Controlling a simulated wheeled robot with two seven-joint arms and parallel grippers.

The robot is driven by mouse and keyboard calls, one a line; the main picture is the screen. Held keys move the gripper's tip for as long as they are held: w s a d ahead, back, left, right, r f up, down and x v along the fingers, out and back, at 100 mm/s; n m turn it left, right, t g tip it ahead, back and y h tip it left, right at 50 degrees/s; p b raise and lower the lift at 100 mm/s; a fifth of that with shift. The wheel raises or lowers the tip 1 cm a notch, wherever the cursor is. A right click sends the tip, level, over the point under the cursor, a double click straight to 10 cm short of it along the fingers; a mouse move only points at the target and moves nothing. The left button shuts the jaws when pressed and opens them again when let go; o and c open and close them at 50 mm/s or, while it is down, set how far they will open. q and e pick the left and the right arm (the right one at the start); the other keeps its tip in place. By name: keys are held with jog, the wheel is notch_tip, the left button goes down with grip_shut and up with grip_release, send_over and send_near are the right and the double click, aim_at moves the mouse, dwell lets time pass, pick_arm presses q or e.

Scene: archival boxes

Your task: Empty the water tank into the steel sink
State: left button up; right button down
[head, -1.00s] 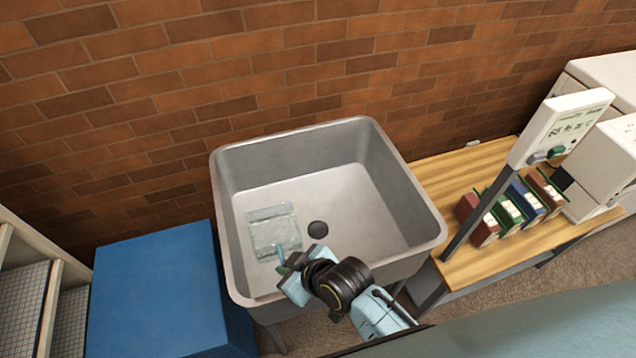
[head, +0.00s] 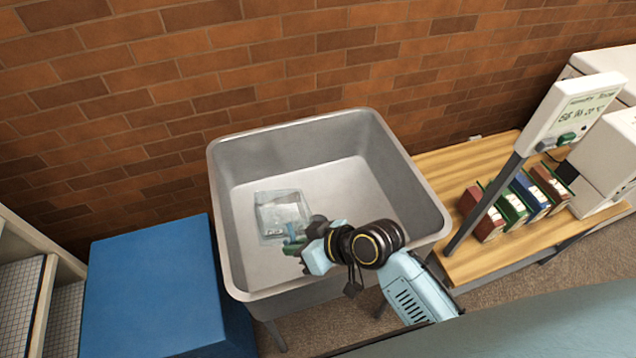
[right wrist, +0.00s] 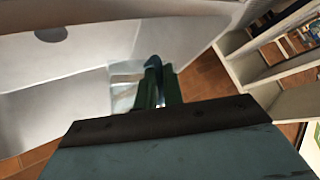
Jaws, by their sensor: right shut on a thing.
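The water tank (head: 283,212) is a clear, box-shaped container over the left part of the steel sink (head: 345,190). It looks tilted in the head view. My right gripper (head: 292,243) is over the sink's front part, shut on the tank's near side. In the right wrist view the green fingers of my right gripper (right wrist: 157,85) are close together, with part of the clear tank (right wrist: 125,85) beyond them. Whether water is left in the tank is hard to tell. The sink's drain is hidden in the head view behind the gripper. My left gripper is not in view.
A blue box (head: 155,285) stands left of the sink. A wooden bench (head: 455,180) to the right holds several small coloured boxes (head: 515,205) and a display on a post (head: 580,110). A shelf (head: 35,245) is at far left. A brick wall is behind.

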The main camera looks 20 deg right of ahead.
jog(key=shift+w+d+r+m+g+y+b, duration=0.15)
jog(key=shift+w+d+r+y+b, duration=0.1)
jog(key=shift+d+r+y, duration=0.15)
jog(key=shift+w+d+r+m+g+y+b, duration=0.15)
jog(key=shift+w+d+r+y+b, duration=0.1)
jog(key=shift+r, duration=0.2)
jog(key=shift+w+d+r, duration=0.15)
jog(key=shift+d+r, duration=0.1)
jog(key=shift+r, duration=0.05)
jog(key=shift+w+d+r+m+g+y+b, duration=0.25)
jog(key=shift+w+d+r+y+b, duration=0.15)
jog(key=shift+d+r+y, duration=0.15)
jog(key=shift+w+d+r+m+g+y+b, duration=0.15)
jog(key=shift+w+d+r+m+y+b, duration=0.2)
jog(key=shift+d, duration=0.25)
jog(key=shift+w+d+r+y, duration=0.15)
jog(key=shift+d+r+y, duration=0.1)
jog(key=shift+r, duration=0.05)
jog(key=shift+w+d+r+m+g+y+b, duration=0.15)
jog(key=shift+w+d+r+m+y+b, duration=0.1)
jog(key=shift+d+r+y+b, duration=0.25)
jog(key=shift+w+d+r+m+g+y+b, duration=0.2)
jog(key=shift+w+d+r+m+y, duration=0.1)
jog(key=shift+r+y, duration=0.35)
dwell(0.7)
jog(key=shift+w+d+r+m+y, duration=0.15)
jog(key=shift+d+r+m+y, duration=0.2)
jog(key=shift+r+y, duration=0.1)
jog(key=shift+b, duration=0.3)
